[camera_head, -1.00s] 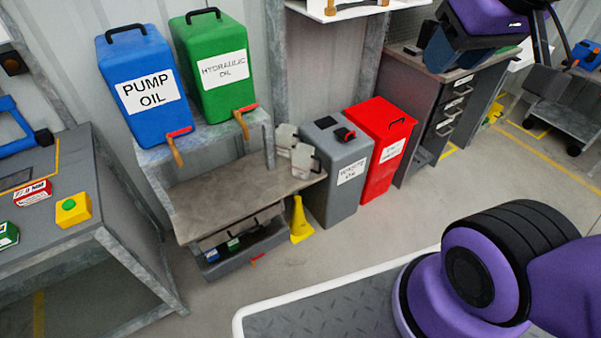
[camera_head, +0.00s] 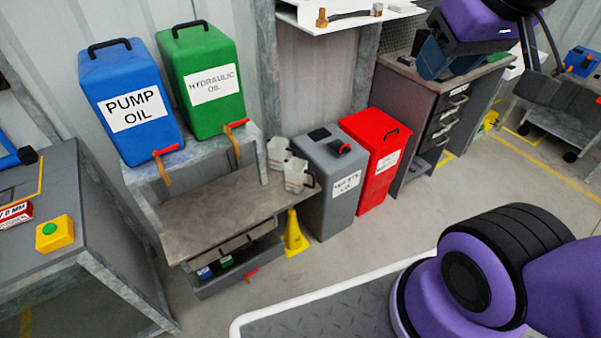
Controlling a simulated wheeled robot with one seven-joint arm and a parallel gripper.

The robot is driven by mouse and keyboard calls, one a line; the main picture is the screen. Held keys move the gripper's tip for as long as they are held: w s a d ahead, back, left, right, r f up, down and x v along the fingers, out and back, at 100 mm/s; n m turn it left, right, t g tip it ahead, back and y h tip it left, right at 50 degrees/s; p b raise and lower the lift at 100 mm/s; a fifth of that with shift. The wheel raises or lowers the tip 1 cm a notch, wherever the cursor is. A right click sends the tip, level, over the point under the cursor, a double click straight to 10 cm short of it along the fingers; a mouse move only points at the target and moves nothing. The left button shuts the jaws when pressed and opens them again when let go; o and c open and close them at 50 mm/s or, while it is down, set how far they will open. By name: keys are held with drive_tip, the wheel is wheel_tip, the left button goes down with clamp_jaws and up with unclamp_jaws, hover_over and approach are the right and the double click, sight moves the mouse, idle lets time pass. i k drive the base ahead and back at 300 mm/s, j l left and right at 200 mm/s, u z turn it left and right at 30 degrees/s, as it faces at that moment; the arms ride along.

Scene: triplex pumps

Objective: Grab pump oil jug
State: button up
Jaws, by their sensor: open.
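A blue tank labelled PUMP OIL (camera_head: 128,75) stands on the upper shelf of a metal stand at the left, with a red-handled tap at its front. Two pale jugs (camera_head: 296,174) stand close together at the right end of the stand's lower shelf. Small blue (camera_head: 205,273) and green (camera_head: 226,262) items lie in the grey tray under that shelf. I cannot tell which of these containers is the pump oil jug. My gripper (camera_head: 440,65) is at the upper right, in front of the workbench, open and well away from the jugs. Its fingertips are hard to make out.
A green hydraulic oil tank (camera_head: 205,82) stands beside the blue one. A grey waste oil bin (camera_head: 329,190), a red bin (camera_head: 377,160) and a yellow cone (camera_head: 294,235) stand on the floor. A table (camera_head: 85,210) is at left. Open floor (camera_head: 450,190) lies at right.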

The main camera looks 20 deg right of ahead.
sight(302, 179)
drive_tip(key=i+l+u, duration=0.15)
drive_tip(key=i+l, duration=0.15)
drive_tip(key=i+l+u, duration=0.15)
drive_tip(key=i+l, duration=0.15)
drive_tip(key=l, duration=0.15)
drive_tip(key=i+l+u, duration=0.15)
drive_tip(key=l, duration=0.25)
drive_tip(key=i+u, duration=0.1)
drive_tip(key=u, duration=1)
